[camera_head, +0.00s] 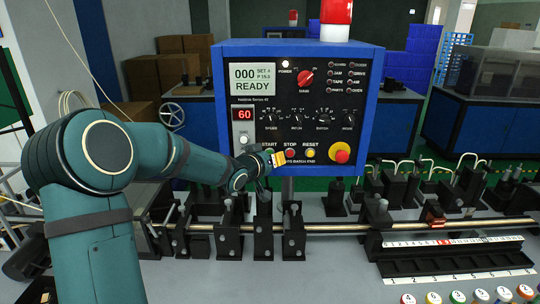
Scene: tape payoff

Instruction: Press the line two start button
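A blue control panel (373,110) stands upright at the centre, its display (253,79) reading READY. Below its knobs are buttons labelled START, STOP and RESET. The stop button (290,153) is red and the reset button (310,153) is yellow. My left gripper (278,159) is at the panel's lower left, in front of the START position, with a yellow-and-white patch at its tip. It mostly hides the start button. I cannot tell if it touches the panel or whether its fingers are open. No label for line two is readable. My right gripper is not in view.
A red emergency knob (341,153) sits right of the buttons. A metal rod (340,228) with black brackets runs across the bench below the panel. A black tray (455,262) and several numbered round pieces (457,297) lie at the lower right.

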